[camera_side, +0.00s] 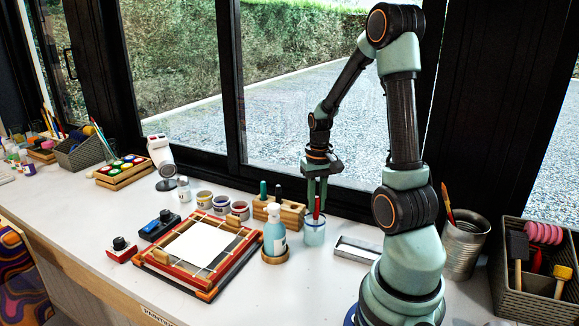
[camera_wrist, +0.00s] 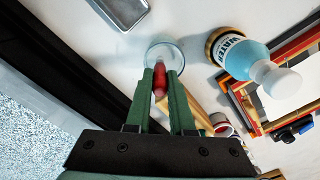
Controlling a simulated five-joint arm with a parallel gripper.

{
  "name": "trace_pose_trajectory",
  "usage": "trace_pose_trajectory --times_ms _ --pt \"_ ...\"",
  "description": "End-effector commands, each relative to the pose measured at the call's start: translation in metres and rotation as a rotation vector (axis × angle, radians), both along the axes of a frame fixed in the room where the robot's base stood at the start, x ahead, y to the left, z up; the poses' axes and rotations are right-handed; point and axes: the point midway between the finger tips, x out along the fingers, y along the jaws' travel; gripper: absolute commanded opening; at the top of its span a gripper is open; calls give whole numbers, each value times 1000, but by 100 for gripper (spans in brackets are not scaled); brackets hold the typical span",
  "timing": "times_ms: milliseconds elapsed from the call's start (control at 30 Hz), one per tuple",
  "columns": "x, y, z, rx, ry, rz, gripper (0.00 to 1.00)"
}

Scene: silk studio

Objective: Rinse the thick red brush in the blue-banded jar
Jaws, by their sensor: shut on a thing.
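My gripper (camera_side: 317,186) points down above the blue-banded jar (camera_side: 314,236), with its green fingers shut on the thick red brush (camera_side: 316,208). The brush is about upright, and its lower part reaches down into the jar's mouth. Its tip is hard to make out through the glass. In the wrist view, the red handle (camera_wrist: 160,84) shows between the fingers of my gripper (camera_wrist: 162,76), and the round jar rim (camera_wrist: 165,43) lies just beyond the fingertips.
A metal tray (camera_side: 357,248) lies to the right. A framed white silk (camera_side: 195,245) fills the middle left. A tin can (camera_side: 463,252) stands farther right.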

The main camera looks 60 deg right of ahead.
Motion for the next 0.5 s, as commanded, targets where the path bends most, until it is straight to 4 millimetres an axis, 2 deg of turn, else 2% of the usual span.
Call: trace_pose_trajectory --times_ms 133,333,500 --pt "8 5 6 -1 -1 2 0" --pt "6 14 -7 2 2 1 0" --pt "-2 15 2 -1 -1 -2 0"
